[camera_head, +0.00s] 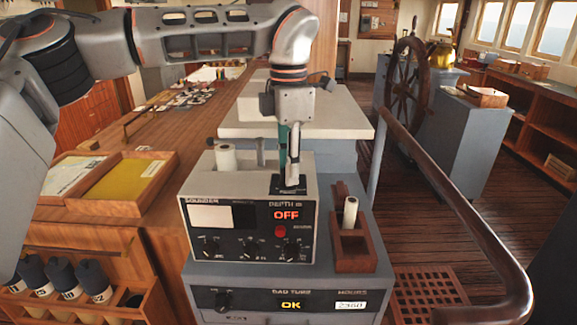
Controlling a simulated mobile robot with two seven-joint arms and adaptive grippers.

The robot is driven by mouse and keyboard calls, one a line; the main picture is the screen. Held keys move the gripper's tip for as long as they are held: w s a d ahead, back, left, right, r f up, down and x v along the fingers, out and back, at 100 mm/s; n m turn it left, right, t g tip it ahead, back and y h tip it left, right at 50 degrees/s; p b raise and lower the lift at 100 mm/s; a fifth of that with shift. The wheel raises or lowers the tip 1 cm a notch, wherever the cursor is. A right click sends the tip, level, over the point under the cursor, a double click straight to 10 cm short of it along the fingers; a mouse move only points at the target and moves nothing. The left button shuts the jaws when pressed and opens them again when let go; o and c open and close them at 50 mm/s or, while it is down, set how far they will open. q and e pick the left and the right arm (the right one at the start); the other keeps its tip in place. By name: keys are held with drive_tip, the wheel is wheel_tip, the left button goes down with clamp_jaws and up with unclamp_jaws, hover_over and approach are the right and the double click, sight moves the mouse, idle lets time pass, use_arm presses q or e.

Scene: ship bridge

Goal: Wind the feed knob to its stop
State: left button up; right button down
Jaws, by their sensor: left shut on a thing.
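The sounder (230,247) is a cream box with a black front panel on a grey cabinet. Its depth display reads OFF. My left gripper (291,178) comes down from above onto the right part of the sounder's top. It is shut on the feed knob, which is mostly hidden by the fingers; a dark piece shows at their foot. The knob's angle cannot be made out. A white paper roll (225,158) stands at the sounder's top left, beside a small grey upright lever (261,152). My right gripper is not in view.
A wooden holder (365,250) with a white roll stands close to the sounder's right. A lower panel (255,302) reads OK. A wooden tray (160,178) lies at left. A curved handrail (445,185) runs along the right, before a ship's wheel (407,75).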

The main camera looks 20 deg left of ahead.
use_arm(q)
drive_tip(key=m, duration=0.5)
drive_tip(key=shift+m, duration=0.3)
drive_tip(key=m, duration=0.2)
drive_tip(key=shift+m, duration=0.4)
drive_tip(key=m, duration=0.2)
drive_tip(key=shift+m, duration=0.3)
drive_tip(key=m, duration=0.8)
drive_tip(key=shift+m, duration=1.2)
drive_tip(key=o, duration=1.1)
